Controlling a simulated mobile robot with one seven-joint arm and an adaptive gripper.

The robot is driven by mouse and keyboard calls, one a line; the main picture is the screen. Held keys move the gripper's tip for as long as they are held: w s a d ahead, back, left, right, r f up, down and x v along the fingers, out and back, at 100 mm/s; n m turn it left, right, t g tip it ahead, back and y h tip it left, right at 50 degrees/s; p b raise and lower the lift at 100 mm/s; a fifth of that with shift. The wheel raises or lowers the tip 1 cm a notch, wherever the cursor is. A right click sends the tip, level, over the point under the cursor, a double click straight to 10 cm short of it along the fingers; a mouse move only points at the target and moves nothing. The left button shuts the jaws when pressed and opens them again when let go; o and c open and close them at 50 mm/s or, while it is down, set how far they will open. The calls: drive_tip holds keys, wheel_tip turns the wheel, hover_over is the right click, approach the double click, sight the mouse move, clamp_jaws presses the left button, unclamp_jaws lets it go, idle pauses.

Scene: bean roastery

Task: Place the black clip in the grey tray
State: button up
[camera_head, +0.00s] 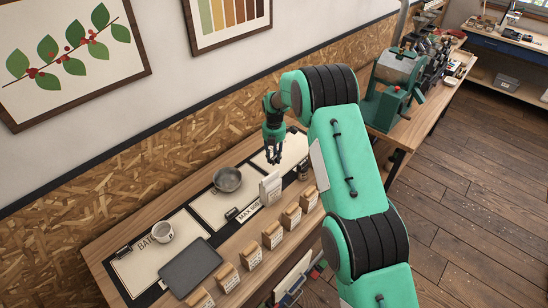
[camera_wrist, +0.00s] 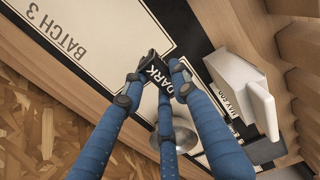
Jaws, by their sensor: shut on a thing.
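My gripper (camera_head: 273,158) is over the card at the far end of the bench in the head view. In the wrist view its blue fingers (camera_wrist: 155,80) are shut on a small black piece lettered DARK (camera_wrist: 157,72), which I take for the black clip; the fingers hide part of it. It is too small to make out in the head view. The grey tray (camera_head: 190,268) lies flat and empty at the near left of the bench, well away from my gripper.
Several brown bags (camera_head: 273,235) line the front edge. Other black clips lie on the left card (camera_head: 124,252) and middle card (camera_head: 232,213).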

idle(0.3)
drive_tip(key=s+a+n+b, duration=0.2)
drive_tip(key=s+a, duration=0.5)
drive_tip(key=a, duration=0.4)
drive_tip(key=n+b, duration=0.4)
drive_tip(key=n, duration=0.2)
hover_over(190, 268)
drive_tip(key=shift+a+r, duration=0.1)
drive_tip(key=shift+r, duration=0.2)
drive_tip(key=shift+f+b, duration=0.4)
drive_tip(key=shift+f, duration=2.7)
